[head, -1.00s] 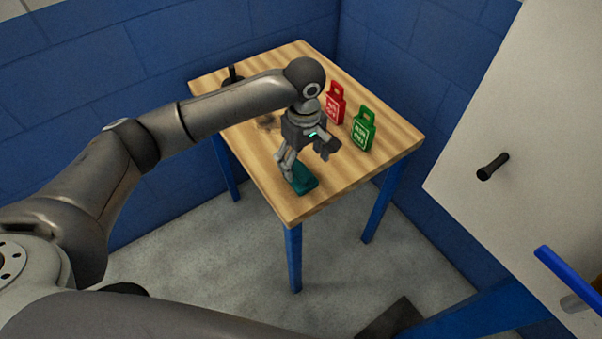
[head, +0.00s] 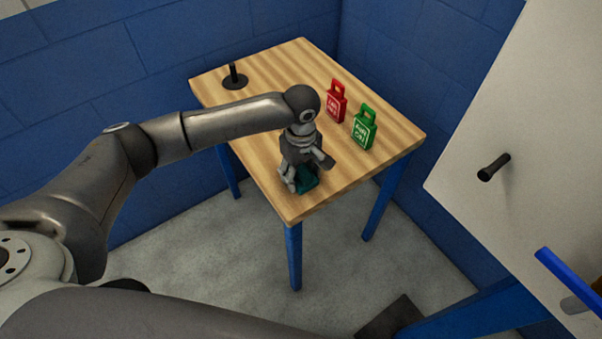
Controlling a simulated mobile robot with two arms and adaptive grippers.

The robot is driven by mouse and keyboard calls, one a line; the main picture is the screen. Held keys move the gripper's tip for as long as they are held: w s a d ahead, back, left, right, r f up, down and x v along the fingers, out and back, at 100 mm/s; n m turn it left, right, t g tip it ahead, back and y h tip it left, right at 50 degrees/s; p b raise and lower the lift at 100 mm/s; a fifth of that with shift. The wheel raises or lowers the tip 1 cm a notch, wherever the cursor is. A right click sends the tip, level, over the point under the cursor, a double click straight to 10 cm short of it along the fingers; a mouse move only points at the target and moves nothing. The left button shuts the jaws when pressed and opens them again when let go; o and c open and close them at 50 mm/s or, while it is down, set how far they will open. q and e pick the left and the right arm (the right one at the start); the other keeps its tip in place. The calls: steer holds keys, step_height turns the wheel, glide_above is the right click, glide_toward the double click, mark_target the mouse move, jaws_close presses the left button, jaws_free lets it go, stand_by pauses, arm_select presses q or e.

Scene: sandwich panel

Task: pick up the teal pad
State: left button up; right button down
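The teal pad (head: 308,181) lies on the wooden table (head: 262,152) near its front corner. My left gripper (head: 302,182) is low over the pad, pointing down, with a finger on the left side of the pad. The gripper's body hides part of the pad. The fingers look spread apart, and I cannot see whether they touch the pad. My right gripper is not in view.
A red tag (head: 337,103) and a green tag (head: 364,129) stand on the table to the right of the gripper. A black peg on a round base (head: 234,78) stands at the back left. Blue walls close in behind the table.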

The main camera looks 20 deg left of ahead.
mark_target(300, 169)
arm_select(q)
steer(key=c, duration=0.4)
steer(key=shift+c, duration=0.2)
steer(key=shift+r, duration=0.55)
step_height(300, 169, up, 2)
steer(key=shift+s+r, duration=0.15)
steer(key=shift+r, duration=0.1)
steer(key=s+a+r, duration=0.2)
steer(key=s+r, duration=0.7)
steer(key=s, duration=0.4)
steer(key=shift+s+r+p, duration=0.25)
steer(key=shift+p, duration=0.1)
steer(key=shift+a, duration=0.1)
